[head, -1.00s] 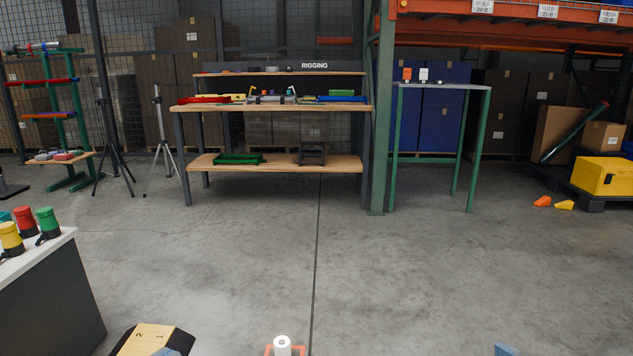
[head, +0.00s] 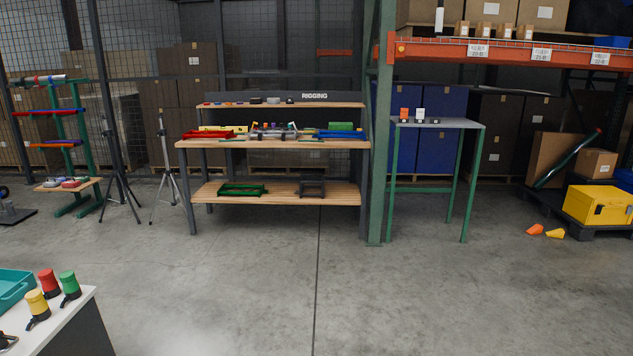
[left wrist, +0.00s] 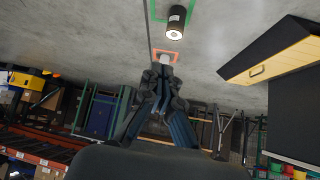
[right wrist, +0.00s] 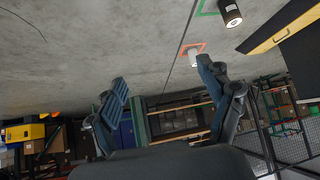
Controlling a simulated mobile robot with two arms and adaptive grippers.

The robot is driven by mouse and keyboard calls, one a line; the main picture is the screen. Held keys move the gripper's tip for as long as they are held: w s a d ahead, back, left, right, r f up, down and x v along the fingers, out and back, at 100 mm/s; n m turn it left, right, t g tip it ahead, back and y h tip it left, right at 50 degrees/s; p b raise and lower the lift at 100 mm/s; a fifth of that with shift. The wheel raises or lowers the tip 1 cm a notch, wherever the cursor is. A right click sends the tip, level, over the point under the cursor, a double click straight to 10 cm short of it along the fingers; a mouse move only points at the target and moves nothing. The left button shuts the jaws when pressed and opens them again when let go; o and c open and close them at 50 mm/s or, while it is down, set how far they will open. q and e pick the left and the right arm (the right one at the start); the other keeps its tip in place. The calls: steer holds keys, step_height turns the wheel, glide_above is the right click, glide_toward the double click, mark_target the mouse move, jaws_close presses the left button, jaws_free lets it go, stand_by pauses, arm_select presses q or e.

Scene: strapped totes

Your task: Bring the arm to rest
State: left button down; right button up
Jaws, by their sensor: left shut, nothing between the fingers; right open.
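My left gripper (left wrist: 162,88) shows in the left wrist view, its fingers together and empty. My right gripper (right wrist: 162,80) shows in the right wrist view, its fingers spread wide with nothing between them. Neither gripper nor arm is in the head view. Both wrist views show the scene upside down, with the concrete floor at the top. A white cylinder (right wrist: 195,57) stands in an orange floor outline behind the right gripper's fingers, apart from them. A dark cylinder (left wrist: 176,22) stands in a green outline; it also shows in the right wrist view (right wrist: 230,14).
The rigging bench (head: 275,145) stands ahead, a green-legged table (head: 437,124) to its right. A white-topped counter (head: 62,318) with coloured beacons is at the lower left. A yellow case (head: 597,205) sits on a pallet at the right. The middle floor is clear.

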arm_select(q)
steer(key=s+a+f+g+y+p, duration=0.1)
steer(key=s+a+g+p, duration=0.2)
steer(key=s, duration=0.8)
steer(key=s+a+f+g+y+p, duration=0.1)
steer(key=s+a+g+p, duration=0.2)
steer(key=s, duration=0.8)
steer(key=shift+s+f+g, duration=0.2)
steer(key=shift+s+g, duration=0.2)
steer(key=shift+g, duration=0.3)
arm_select(e)
steer(key=s+d+f+g+h, duration=0.1)
steer(key=s+d+g, duration=0.2)
steer(key=s, duration=0.8)
steer(key=s+d+f+g+h, duration=0.1)
steer(key=s+d+g, duration=0.2)
steer(key=s, duration=0.8)
steer(key=shift+s+f+g, duration=0.2)
steer(key=shift+s+g, duration=0.2)
steer(key=shift+g, duration=0.3)
